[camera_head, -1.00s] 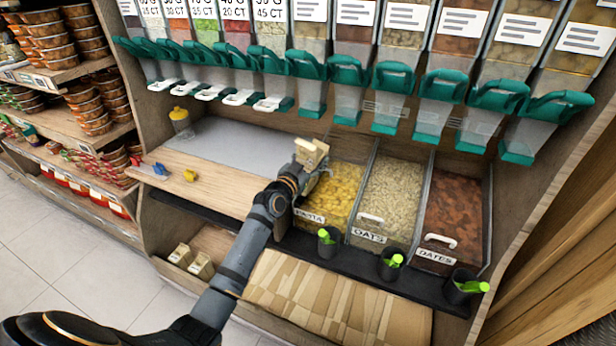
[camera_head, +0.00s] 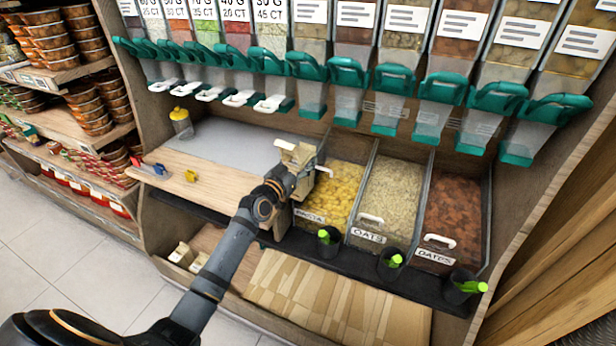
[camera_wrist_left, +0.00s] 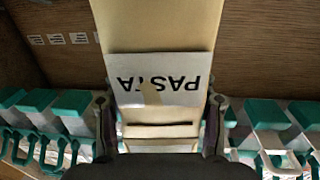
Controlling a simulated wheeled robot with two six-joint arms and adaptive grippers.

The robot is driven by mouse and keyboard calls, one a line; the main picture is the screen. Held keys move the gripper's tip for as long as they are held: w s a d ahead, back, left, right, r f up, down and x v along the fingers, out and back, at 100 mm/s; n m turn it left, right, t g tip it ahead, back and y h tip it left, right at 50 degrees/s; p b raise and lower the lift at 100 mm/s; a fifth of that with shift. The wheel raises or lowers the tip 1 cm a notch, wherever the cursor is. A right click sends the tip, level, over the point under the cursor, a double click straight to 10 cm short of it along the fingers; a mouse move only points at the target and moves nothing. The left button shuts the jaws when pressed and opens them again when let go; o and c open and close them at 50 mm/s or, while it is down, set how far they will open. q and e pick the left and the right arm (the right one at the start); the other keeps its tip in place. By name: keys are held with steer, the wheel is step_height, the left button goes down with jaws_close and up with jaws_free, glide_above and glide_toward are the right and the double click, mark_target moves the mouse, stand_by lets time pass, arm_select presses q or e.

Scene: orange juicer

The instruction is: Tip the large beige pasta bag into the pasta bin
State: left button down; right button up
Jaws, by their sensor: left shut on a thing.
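The beige pasta bag (camera_head: 293,156) is held in the air at the left edge of the pasta bin (camera_head: 309,216), which has yellow pasta in it. The bag's open end faces up toward the head camera; its exact tilt is hard to tell. My left gripper (camera_head: 304,178) is shut on the bag from the near side. In the left wrist view the bag (camera_wrist_left: 160,30) stands between the two fingers (camera_wrist_left: 160,122), with its white PASTA label upside down. The bag's contents are not visible. My right gripper is in neither view.
The oats bin (camera_head: 368,236) and dates bin (camera_head: 436,256) stand right of the pasta bin. Teal-handled dispensers (camera_head: 348,75) hang above. Black cups with green items (camera_head: 328,243) line the front ledge. The wooden counter (camera_head: 215,185) at left is mostly clear.

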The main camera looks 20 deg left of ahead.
mark_target(294, 171)
arm_select(q)
steer(key=shift+s+a+p, duration=0.1)
steer(key=shift+s+p, duration=0.95)
steer(key=shift+s, duration=1.75)
